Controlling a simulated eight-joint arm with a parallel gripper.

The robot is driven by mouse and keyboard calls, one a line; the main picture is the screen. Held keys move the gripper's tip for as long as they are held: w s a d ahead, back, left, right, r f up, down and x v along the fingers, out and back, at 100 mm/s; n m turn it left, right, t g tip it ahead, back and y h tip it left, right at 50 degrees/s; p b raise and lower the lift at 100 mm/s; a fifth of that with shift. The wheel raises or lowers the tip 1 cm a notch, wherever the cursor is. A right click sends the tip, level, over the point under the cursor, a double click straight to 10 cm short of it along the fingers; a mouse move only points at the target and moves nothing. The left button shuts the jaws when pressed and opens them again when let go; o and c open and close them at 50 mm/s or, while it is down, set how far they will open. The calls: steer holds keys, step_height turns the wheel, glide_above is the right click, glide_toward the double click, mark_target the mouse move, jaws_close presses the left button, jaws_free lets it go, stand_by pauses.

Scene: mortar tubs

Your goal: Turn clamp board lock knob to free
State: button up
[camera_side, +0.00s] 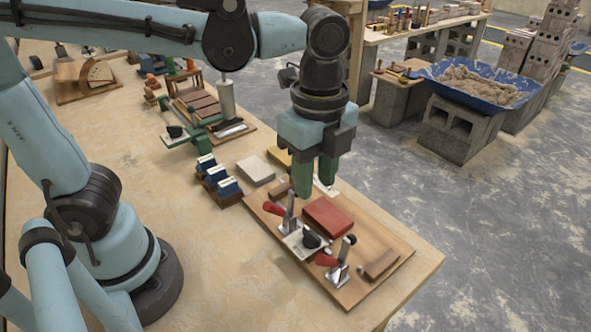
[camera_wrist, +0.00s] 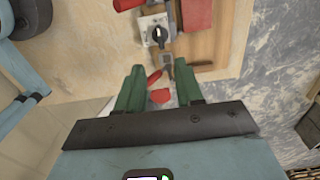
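The clamp board (camera_side: 375,225) is a wooden board near the table's front right corner. The lock knob (camera_side: 310,239) is black and sits on a pale square plate (camera_side: 297,246) at the board's left edge; it also shows in the wrist view (camera_wrist: 159,34). A red-handled toggle clamp stands on each side of it, one behind (camera_side: 288,222) and one in front (camera_side: 338,272). A red block (camera_side: 327,215) lies on the board. My gripper (camera_side: 316,190) points down over the board's far end, apart from the knob. In the wrist view its green fingers (camera_wrist: 159,70) are open with nothing gripped.
Blue-and-white items in a rack (camera_side: 219,178) stand left of the board. A pale block (camera_side: 256,169) and a yellow one (camera_side: 279,156) lie behind it. A wooden block (camera_side: 380,264) is at the board's right end.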

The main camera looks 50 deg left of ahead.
mark_target(312, 233)
step_height(312, 233, down, 12)
steer(key=shift+r, duration=0.2)
stand_by(0.4)
jaws_close()
